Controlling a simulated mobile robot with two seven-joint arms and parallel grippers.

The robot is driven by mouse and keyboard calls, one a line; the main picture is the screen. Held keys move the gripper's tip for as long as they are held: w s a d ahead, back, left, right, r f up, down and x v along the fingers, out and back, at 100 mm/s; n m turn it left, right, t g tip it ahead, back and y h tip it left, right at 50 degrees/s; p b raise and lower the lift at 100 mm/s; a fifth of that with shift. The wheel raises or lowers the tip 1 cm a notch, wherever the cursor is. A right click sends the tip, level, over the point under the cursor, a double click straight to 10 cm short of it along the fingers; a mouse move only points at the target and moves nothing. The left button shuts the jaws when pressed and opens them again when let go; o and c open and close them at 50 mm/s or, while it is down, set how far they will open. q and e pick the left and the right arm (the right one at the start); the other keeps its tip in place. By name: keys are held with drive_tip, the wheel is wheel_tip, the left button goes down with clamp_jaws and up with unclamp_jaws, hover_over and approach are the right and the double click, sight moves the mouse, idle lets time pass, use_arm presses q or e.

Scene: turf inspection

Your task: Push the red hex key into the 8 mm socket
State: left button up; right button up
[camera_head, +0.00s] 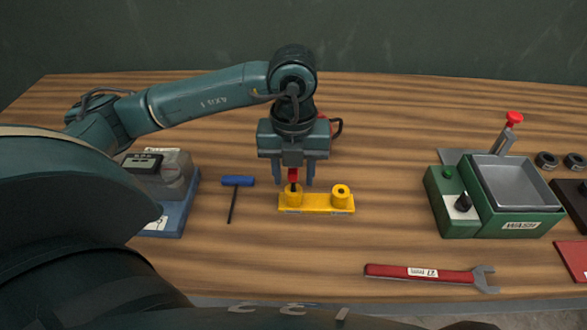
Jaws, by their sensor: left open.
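The red hex key (293,175) stands upright at the left socket (293,197) of a yellow block (316,209). Its lower end meets the top of that socket; I cannot tell how deep it sits. The right socket (341,194) of the block is empty. The size labels on the block are too small to read. My left gripper (293,180) points straight down over the left socket. Its fingers are apart, one on each side of the red key, and the palm hides the key's upper part. My right gripper is not in view.
A blue T-handle key (237,182) lies left of the block. A blue-based grey device (176,205) stands further left, partly behind my arm. A red wrench (430,273) lies at the front right. A green wash station (520,229) stands at right. The wood between block and station is clear.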

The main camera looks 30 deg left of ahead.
use_arm(q)
drive_tip(key=shift+w+r, duration=0.1)
drive_tip(key=shift+r, duration=0.55)
wheel_tip(320, 180, up, 12)
drive_tip(key=p, duration=0.1)
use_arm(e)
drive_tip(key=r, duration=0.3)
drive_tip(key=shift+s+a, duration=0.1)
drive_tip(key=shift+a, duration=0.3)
